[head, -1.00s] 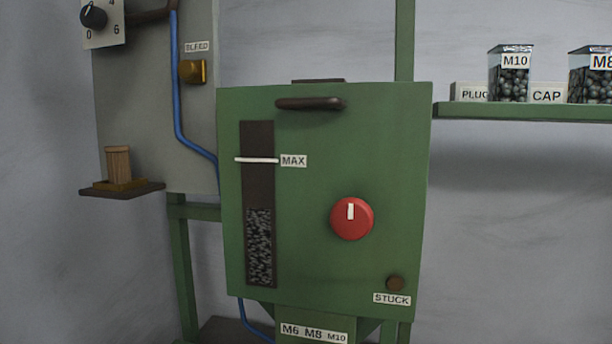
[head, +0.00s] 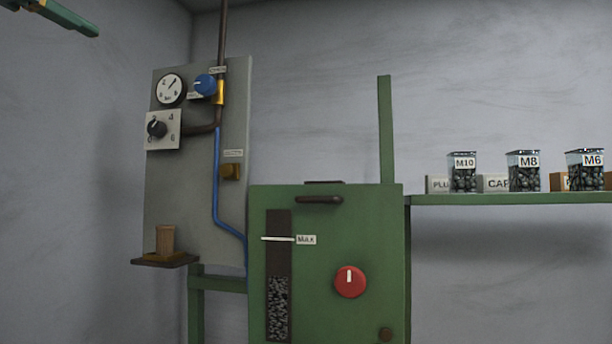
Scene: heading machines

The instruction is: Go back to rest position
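The level window (head: 279,305) shows dark pieces filled to below the white MAX line.
A grey panel (head: 190,215) at left carries a gauge (head: 171,89), a blue knob (head: 205,84), a black dial (head: 156,128) and a brass bleed button (head: 231,172). Jars (head: 524,172) stand on the green shelf (head: 510,199).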

